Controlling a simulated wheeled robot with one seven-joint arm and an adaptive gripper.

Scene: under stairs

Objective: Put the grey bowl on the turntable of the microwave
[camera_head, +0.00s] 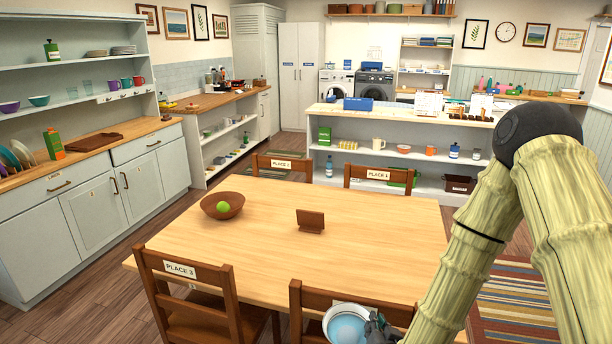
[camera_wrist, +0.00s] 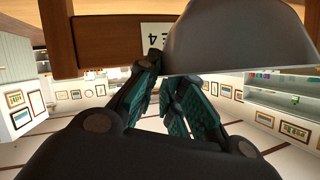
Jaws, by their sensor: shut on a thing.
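The bowl (camera_head: 347,326) is at the bottom of the head view, pale grey outside with a light blue look inside. My gripper (camera_head: 377,326) is at its right edge, shut on the rim. In the wrist view, the smooth grey outside of the bowl (camera_wrist: 235,42) fills the upper right, and the dark green fingers of my gripper (camera_wrist: 174,74) meet its edge. The bowl is held in front of a chair back at the near side of the table. I cannot make out a microwave or its turntable in either view.
The wooden table (camera_head: 300,235) bears a brown bowl (camera_head: 222,205) with a green ball and a small brown stand (camera_head: 311,221). Chairs surround it; the PLACE 3 chair (camera_head: 190,290) and another chair (camera_head: 325,300) are nearest. A shelf unit (camera_head: 400,160) stands behind. Floor shows at left.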

